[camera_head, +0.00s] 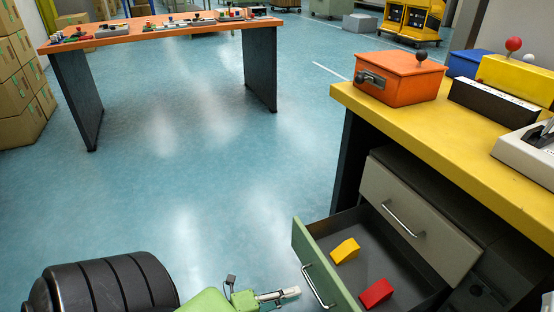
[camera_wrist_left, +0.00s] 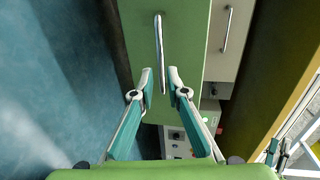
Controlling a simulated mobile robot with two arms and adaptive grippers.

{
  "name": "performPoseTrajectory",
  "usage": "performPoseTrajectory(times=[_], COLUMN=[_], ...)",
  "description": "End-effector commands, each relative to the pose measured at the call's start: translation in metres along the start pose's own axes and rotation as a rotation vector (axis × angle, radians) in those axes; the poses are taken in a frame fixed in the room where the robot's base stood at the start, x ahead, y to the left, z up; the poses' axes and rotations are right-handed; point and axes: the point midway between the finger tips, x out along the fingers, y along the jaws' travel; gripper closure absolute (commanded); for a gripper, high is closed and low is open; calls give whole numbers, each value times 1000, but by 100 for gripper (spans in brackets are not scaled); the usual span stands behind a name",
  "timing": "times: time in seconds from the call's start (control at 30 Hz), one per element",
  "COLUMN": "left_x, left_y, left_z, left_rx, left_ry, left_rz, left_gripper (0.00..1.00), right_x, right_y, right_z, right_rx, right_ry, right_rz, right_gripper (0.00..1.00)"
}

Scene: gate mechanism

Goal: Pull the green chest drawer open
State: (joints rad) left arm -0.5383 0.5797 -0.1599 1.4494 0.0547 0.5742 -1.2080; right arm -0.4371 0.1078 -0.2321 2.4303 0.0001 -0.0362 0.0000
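The green-fronted drawer (camera_head: 322,268) is pulled out from the chest under the yellow bench. A yellow block (camera_head: 345,250) and a red block (camera_head: 376,293) lie inside it. Its metal bar handle (camera_head: 318,287) also shows upright in the left wrist view (camera_wrist_left: 159,45). My left gripper (camera_head: 292,292) is just in front of the green drawer front. In the left wrist view its two fingers (camera_wrist_left: 160,78) are apart, with the lower part of the handle between them. Contact is not clear. A small pronged shape at the lower right of that view may be my right gripper (camera_wrist_left: 275,152).
A closed grey drawer (camera_head: 405,215) is above the green one. An orange table (camera_head: 160,32) stands at the back left. The blue floor between is clear.

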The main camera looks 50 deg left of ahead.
Motion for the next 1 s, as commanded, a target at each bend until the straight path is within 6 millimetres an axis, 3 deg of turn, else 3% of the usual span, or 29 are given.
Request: performPoseTrajectory(times=[0.1, 0.3, 1.0], left_x=[-22, -42, -46], left_y=[1, 0, 0], left_z=[0, 0, 0], left_rx=[0, 1, 0], left_ry=[-1, 0, 0], left_rz=[2, 1, 0], left_gripper=[86, 86, 86], right_x=[0, 0, 0], right_y=[0, 0, 0], right_z=[0, 0, 0], right_rx=[0, 0, 0], right_ry=[0, 0, 0], right_rz=[0, 0, 0], right_gripper=[60, 60, 60])
